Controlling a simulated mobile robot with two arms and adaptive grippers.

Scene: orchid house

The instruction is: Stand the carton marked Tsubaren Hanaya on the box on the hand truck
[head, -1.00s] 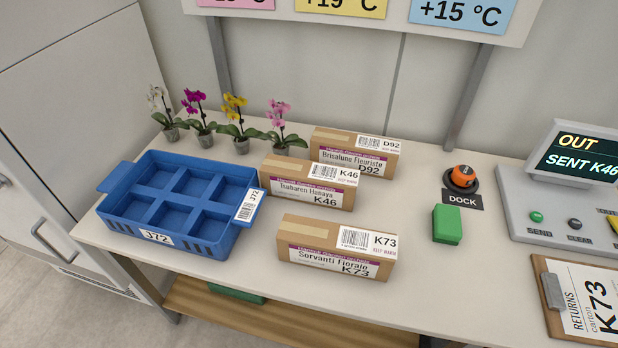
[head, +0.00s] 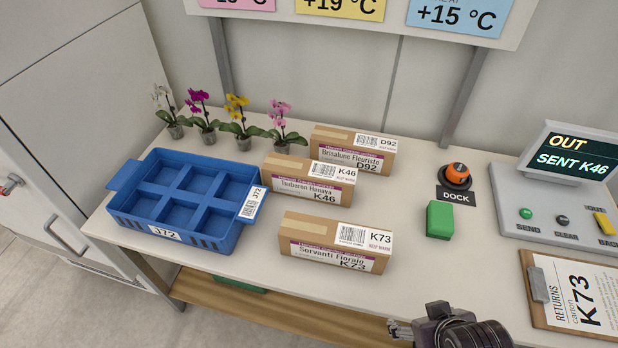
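The carton marked Tsubaren Hanaya, K46 (head: 308,187), stands on the table between the Brisalune Fleuriste carton, D92 (head: 352,150), behind it and the Sorvanti Fioraio carton, K73 (head: 335,243), in front. My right gripper (head: 396,329) shows at the bottom edge, right of centre, in front of the table and apart from the cartons. Its fingers are too small and partly cut off to tell whether they are open. My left gripper is not in view. The hand truck and the box on it are not in view.
A blue crate J72 (head: 113,204) with empty compartments stands left of the cartons. Several potted orchids (head: 240,130) stand behind it. To the right are a green block (head: 440,220), an orange dock knob (head: 456,175), a console reading "SENT K46" (head: 575,160) and a clipboard (head: 545,290).

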